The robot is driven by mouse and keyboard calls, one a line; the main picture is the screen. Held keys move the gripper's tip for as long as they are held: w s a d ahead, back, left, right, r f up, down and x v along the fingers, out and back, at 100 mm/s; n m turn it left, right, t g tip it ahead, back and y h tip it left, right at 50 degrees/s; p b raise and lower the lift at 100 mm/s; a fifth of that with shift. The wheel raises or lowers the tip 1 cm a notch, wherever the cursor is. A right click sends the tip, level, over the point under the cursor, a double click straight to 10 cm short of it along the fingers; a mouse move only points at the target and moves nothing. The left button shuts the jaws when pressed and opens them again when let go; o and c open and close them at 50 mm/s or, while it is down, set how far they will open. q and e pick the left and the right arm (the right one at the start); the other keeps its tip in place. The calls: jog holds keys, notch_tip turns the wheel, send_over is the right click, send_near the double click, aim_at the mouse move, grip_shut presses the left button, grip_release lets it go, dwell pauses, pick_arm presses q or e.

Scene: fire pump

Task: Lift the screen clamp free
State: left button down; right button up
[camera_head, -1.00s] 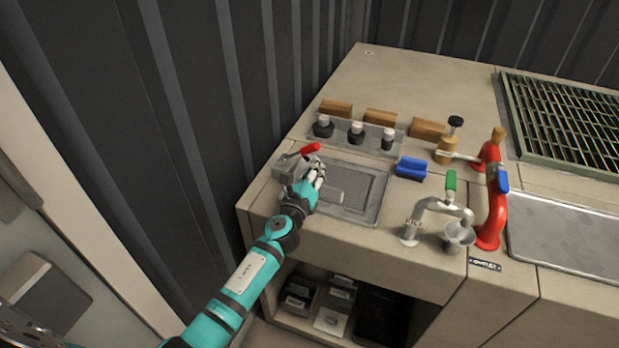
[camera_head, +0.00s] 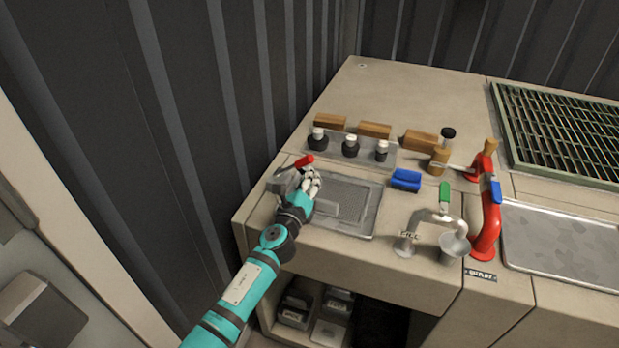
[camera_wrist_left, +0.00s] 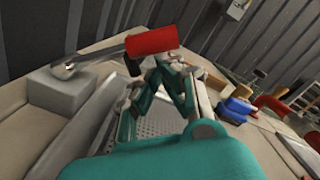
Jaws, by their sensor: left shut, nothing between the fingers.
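The screen clamp (camera_head: 284,181) is a grey metal block with a red-handled lever at the left edge of the sunken screen tray (camera_head: 365,226). Its red handle (camera_head: 304,161) points up and right. In the left wrist view the red handle (camera_wrist_left: 152,40) lies across the top, just beyond my fingers, and the grey clamp block (camera_wrist_left: 58,90) is at the left. My left gripper (camera_head: 313,177) is right beside the red handle, over the tray's left part. Its fingers (camera_wrist_left: 168,85) are shut with nothing between them. Whether they touch the handle I cannot tell. My right gripper is out of view.
A blue brush-like block (camera_head: 406,180) sits right of the tray. Behind are a rack (camera_head: 330,147) of dark knobs and several wooden blocks. A ribbed wall rises close on the left.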

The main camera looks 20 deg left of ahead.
aim_at(303, 160)
pick_arm(q)
jog(key=r+n+p, duration=0.1)
jog(key=a+r+n+p, duration=0.1)
jog(key=n, duration=0.1)
jog(key=a+r+n+p, duration=0.1)
jog(key=r, duration=0.1)
jog(key=shift+a+n, duration=0.1)
jog(key=shift+n, duration=0.2)
jog(key=shift+w+a+r+n+p, duration=0.1)
jog(key=shift+a+r+n+p, duration=0.25)
jog(key=shift+a+n+p, duration=0.45)
jog(key=shift+s+a+r+n+p, duration=0.1)
jog(key=shift+a+r+n+p, duration=0.4)
jog(key=shift+n, duration=0.5)
jog(key=shift+w+a+r+n+p, duration=0.1)
jog(key=shift+a+r+n+p, duration=0.15)
jog(key=shift+a+n+p, duration=0.55)
